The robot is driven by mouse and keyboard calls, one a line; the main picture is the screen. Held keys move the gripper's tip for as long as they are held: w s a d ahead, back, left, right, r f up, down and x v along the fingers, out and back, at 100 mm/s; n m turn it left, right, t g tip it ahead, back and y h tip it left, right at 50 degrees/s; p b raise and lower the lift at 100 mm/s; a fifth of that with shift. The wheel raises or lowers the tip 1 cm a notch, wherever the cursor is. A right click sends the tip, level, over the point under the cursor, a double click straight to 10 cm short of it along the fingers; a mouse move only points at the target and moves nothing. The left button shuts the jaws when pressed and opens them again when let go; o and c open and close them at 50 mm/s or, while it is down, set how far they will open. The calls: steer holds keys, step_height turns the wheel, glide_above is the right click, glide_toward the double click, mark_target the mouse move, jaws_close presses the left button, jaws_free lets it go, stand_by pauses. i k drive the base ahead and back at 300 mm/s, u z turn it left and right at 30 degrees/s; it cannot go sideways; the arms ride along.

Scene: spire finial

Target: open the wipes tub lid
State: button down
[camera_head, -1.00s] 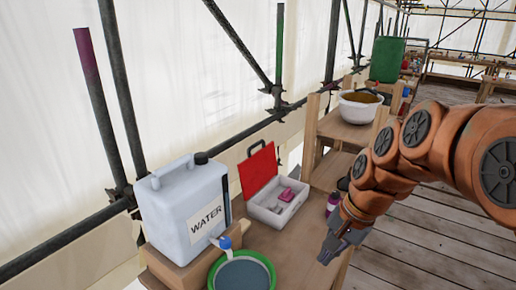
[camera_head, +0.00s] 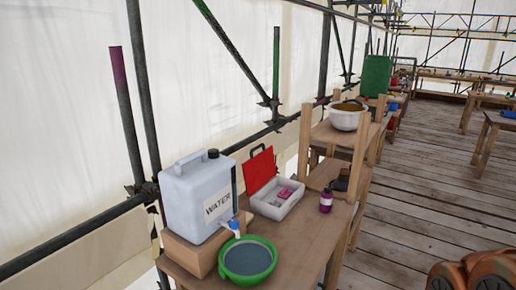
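I cannot pick out a wipes tub for certain in this view. A white case (camera_head: 287,208) with its red lid (camera_head: 260,168) standing open sits on the wooden bench (camera_head: 300,245), with a pink item (camera_head: 285,193) inside. My gripper is out of view; only orange links of my arm show at the bottom right corner.
A white water container (camera_head: 195,190) stands on a wooden block at the bench's left, with a green-rimmed basin (camera_head: 248,279) below its tap. A white bowl (camera_head: 345,120) sits on a shelf behind. Scaffold poles stand along the left. The plank floor (camera_head: 415,190) at right is open.

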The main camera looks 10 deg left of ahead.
mark_target(260, 169)
steer(key=z, duration=0.5)
steer(key=i, duration=2.65)
steer(key=u, duration=3.15)
